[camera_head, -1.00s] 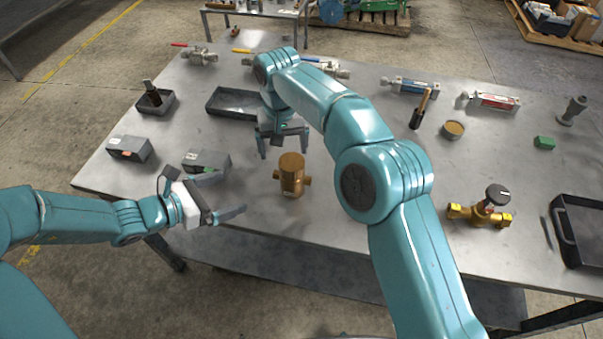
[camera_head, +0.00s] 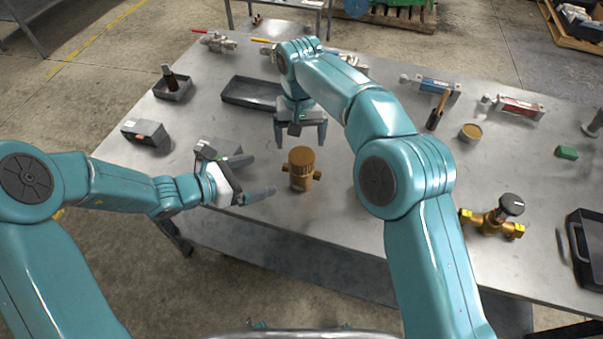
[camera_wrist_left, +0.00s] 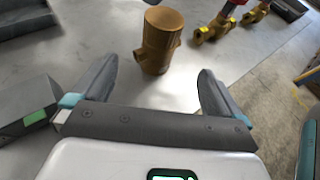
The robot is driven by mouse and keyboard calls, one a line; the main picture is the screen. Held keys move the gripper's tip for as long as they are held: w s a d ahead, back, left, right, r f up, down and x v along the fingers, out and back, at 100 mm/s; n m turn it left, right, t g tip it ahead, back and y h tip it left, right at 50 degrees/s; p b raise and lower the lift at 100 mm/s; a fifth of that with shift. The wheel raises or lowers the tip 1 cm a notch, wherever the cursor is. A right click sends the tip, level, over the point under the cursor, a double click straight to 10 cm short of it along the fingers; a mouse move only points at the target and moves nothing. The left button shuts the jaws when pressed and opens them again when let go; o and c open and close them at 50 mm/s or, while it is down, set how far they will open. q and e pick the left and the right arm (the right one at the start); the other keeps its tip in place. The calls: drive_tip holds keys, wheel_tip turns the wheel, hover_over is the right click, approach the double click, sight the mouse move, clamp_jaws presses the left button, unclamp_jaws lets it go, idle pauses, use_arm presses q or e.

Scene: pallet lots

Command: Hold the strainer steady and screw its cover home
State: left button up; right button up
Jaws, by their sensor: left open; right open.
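The brass strainer (camera_head: 299,177) stands upright on the metal table, with a ribbed round cover (camera_head: 301,156) on top and short side ports. I cannot tell how far the cover is screwed down. My left gripper (camera_head: 263,175) is open, just left of the strainer and pointing at it. In the left wrist view the strainer (camera_wrist_left: 157,50) stands ahead of the open left fingers (camera_wrist_left: 155,90), between them in line but apart. My right gripper (camera_head: 301,136) is open and points down, just behind the strainer in the head view and touching nothing that I can see.
Grey boxes (camera_head: 146,132) and a dark tray (camera_head: 251,92) are at the left and back. A black bin (camera_head: 587,240) is at the right edge. The table right of the strainer is partly hidden by my right arm.

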sight(291, 168)
use_arm(q)
drive_tip(key=x, duration=1.2)
drive_tip(key=shift+d, duration=0.25)
use_arm(e)
drive_tip(key=shift+d, duration=0.2)
use_arm(q)
drive_tip(key=c, duration=1.7)
use_arm(e)
drive_tip(key=shift+c, duration=0.3)
use_arm(q)
clamp_jaws()
use_arm(e)
drive_tip(key=shift+c, duration=0.7)
drive_tip(key=n, duration=0.9)
